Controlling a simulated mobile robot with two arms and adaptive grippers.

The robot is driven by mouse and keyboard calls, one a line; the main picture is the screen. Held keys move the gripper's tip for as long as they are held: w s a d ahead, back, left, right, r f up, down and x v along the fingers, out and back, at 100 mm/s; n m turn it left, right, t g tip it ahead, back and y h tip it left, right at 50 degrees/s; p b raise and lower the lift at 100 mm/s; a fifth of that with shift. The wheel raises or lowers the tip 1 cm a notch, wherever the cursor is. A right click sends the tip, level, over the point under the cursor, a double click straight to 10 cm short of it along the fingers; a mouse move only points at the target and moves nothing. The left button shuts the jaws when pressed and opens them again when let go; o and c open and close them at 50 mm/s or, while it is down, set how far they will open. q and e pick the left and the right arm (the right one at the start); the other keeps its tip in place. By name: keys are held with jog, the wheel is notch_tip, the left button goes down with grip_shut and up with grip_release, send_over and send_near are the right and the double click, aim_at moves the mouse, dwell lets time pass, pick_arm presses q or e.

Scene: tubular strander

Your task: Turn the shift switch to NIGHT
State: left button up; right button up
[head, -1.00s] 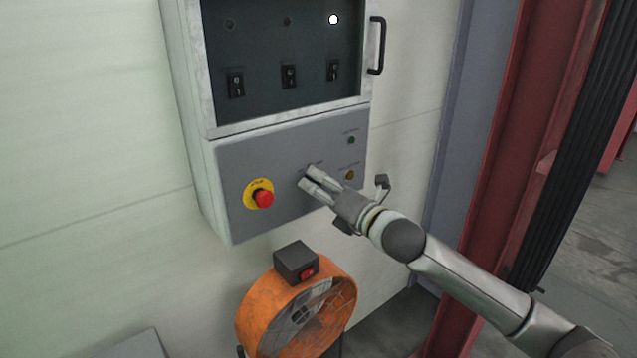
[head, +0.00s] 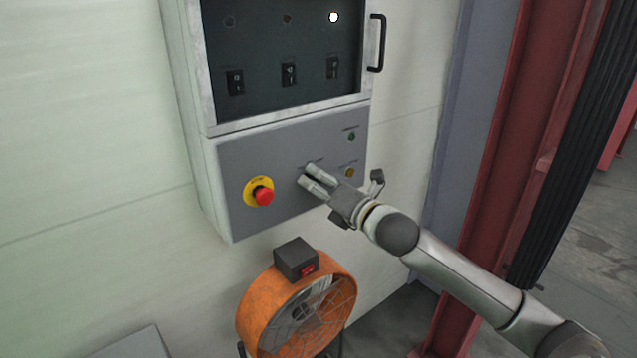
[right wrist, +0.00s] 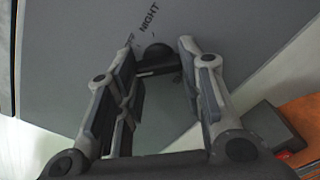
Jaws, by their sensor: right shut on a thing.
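The shift switch (right wrist: 157,60) is a black knob with a pale line on its handle, set in the grey lower panel. The word NIGHT is printed beside it in the right wrist view; a second, shorter label is partly hidden. My right gripper (head: 307,174) is at the panel, and its fingers hide the knob in the head view. In the right wrist view the fingers of this gripper (right wrist: 158,56) stand on both sides of the knob's handle, shut on it. My left gripper is not in view.
A red emergency button (head: 263,196) on a yellow disc sits left of my gripper. Small green (head: 351,137) and amber (head: 349,172) lamps are on the right. A windowed cabinet door (head: 377,43) is above. An orange fan (head: 262,300) stands below.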

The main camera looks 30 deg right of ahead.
jog(key=m+p, duration=0.2)
jog(key=m, duration=0.1)
jog(key=shift+r+m, duration=0.2)
jog(key=shift+m, duration=0.1)
jog(key=shift+r+m+p, duration=0.15)
jog(key=shift+m+p, duration=4.4)
jog(key=shift+m, duration=2.55)
jog(key=o, duration=1)
